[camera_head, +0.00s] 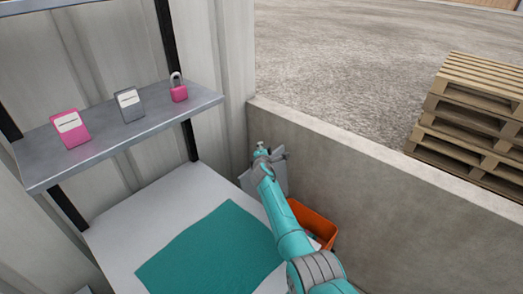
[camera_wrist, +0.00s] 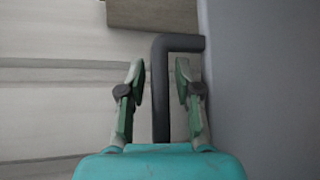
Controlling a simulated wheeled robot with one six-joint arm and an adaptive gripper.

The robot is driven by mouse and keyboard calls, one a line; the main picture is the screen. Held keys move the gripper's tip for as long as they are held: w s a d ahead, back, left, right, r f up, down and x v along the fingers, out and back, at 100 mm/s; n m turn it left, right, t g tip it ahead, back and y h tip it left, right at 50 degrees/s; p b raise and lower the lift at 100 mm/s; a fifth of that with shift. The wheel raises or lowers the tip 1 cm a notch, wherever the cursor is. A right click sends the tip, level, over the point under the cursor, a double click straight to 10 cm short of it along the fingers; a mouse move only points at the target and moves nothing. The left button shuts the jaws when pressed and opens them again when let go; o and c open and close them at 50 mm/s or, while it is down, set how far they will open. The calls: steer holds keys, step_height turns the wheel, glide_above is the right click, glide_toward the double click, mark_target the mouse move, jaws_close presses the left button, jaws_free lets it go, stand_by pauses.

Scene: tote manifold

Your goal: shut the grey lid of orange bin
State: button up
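The orange bin (camera_head: 315,222) stands by the low wall, partly hidden behind my arm. Its grey lid (camera_head: 279,178) stands raised at the bin's far side, partly covered by my arm. My gripper (camera_head: 262,152) is at the lid's upper part. In the wrist view my gripper (camera_wrist: 158,75) is open, with a dark grey bent bar (camera_wrist: 160,90) between its fingers. Gaps show on both sides of the bar. I cannot tell whether the bar belongs to the lid. The bin's inside is mostly hidden.
A low concrete wall (camera_head: 380,190) runs close along the bin's right. A white table (camera_head: 115,235) with a teal mat (camera_head: 215,255) is at the left. Above it, a metal shelf (camera_head: 95,135) holds small items. Wooden pallets (camera_head: 470,110) are stacked beyond the wall.

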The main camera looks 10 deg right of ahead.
steer(key=shift+w, duration=0.25)
steer(key=shift+f, duration=0.1)
jaws_close()
